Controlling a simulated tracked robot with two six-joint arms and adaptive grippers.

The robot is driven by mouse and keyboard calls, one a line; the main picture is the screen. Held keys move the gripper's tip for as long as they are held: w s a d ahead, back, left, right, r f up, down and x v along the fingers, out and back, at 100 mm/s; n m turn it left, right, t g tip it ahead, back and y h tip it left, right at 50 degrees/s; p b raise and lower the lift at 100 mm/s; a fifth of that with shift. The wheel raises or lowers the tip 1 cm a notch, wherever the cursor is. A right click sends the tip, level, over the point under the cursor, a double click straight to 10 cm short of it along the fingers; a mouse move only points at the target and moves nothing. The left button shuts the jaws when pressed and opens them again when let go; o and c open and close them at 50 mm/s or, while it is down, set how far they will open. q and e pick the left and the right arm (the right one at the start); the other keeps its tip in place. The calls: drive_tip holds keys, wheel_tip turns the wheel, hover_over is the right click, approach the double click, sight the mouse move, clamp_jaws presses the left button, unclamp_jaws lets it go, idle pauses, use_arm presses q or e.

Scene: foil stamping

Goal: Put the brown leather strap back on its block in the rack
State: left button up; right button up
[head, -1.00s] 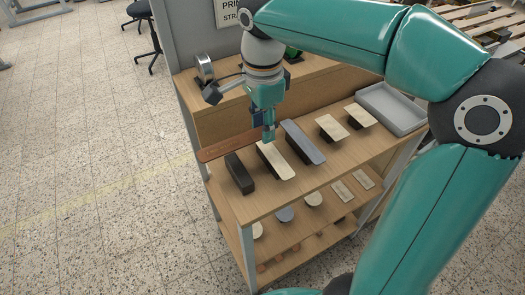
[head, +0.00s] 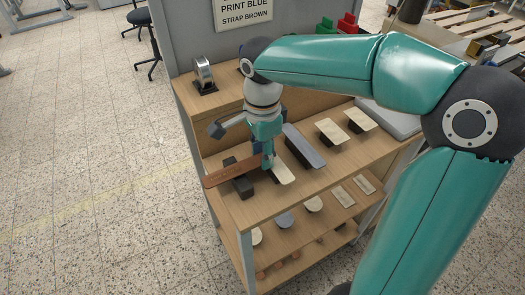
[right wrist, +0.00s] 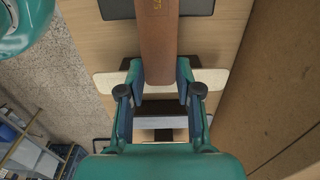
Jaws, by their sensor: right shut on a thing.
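The brown leather strap (head: 222,176) is a long flat strip. My right gripper (head: 268,160) is shut on its right end, and the strap sticks out to the left. In the right wrist view the strap (right wrist: 158,45) runs away from between the fingertips (right wrist: 159,78). A bare black block (head: 243,187) stands at the left end of the rack (head: 262,207). The strap passes crosswise over it in the head view and hides its middle; I cannot tell whether they touch. My left gripper is not in view.
A cream strap (head: 286,174) on its block lies just right of my gripper, and under it in the right wrist view. A blue-grey strap (head: 305,148) and two cream pieces stand further right. A sign (head: 244,12) reads "PRINT BLUE, STRAP BROWN". A lower shelf holds several small pads.

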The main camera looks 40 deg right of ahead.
drive_tip(key=shift+s+a+f+b, duration=0.1)
drive_tip(key=shift+s+f+b, duration=0.15)
drive_tip(key=shift+f, duration=0.35)
drive_tip(key=shift+c, duration=0.2)
drive_tip(key=o, duration=0.7)
drive_tip(key=shift+w, duration=0.1)
drive_tip(key=shift+c, duration=0.2)
drive_tip(key=shift+o, duration=0.8)
drive_tip(key=shift+w+f, duration=0.1)
drive_tip(key=shift+r, duration=0.2)
drive_tip(key=shift+r, duration=0.2)
wheel_tip(320, 180, up, 13)
drive_tip(key=p, duration=0.3)
